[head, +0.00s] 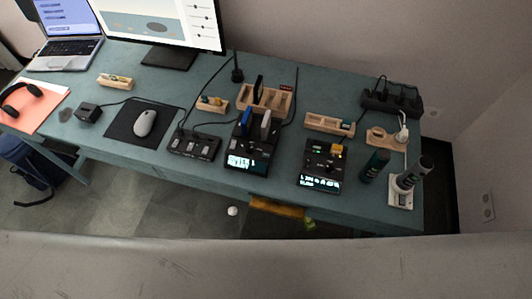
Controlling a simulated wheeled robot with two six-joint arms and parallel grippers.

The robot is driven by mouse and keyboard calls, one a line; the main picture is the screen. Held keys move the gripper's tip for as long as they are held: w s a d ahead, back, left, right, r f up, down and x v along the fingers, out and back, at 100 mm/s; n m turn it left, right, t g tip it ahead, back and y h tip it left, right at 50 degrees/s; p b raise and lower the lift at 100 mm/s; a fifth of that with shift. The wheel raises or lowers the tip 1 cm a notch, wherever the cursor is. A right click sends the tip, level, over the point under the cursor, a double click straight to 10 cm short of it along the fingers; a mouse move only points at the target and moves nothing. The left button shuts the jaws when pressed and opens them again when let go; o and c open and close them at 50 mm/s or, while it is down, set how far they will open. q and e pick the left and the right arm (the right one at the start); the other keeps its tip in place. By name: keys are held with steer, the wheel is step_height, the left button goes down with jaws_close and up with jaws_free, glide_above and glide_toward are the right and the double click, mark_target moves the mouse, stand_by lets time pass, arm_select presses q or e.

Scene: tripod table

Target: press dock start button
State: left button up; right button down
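A black dock (247,152) stands near the front edge of the table, right of its middle. A blue drive-like piece (246,121) and a light grey one (265,124) stand upright in its slots. A lit display (240,162) shows on its front; its text is too small to read. I cannot make out a start button on it. A second black device (321,167) with a lit display, a yellow block and a small green part stands to its right. Neither of my grippers is in view.
The teal table (215,83) also holds a mouse (145,123) on a black mat, a monitor (165,25), a laptop (67,45), a black switch box (194,145), wooden trays (266,98) and two dark cylinders at the right. Cables run behind the dock. A grey surface (260,265) crosses the foreground.

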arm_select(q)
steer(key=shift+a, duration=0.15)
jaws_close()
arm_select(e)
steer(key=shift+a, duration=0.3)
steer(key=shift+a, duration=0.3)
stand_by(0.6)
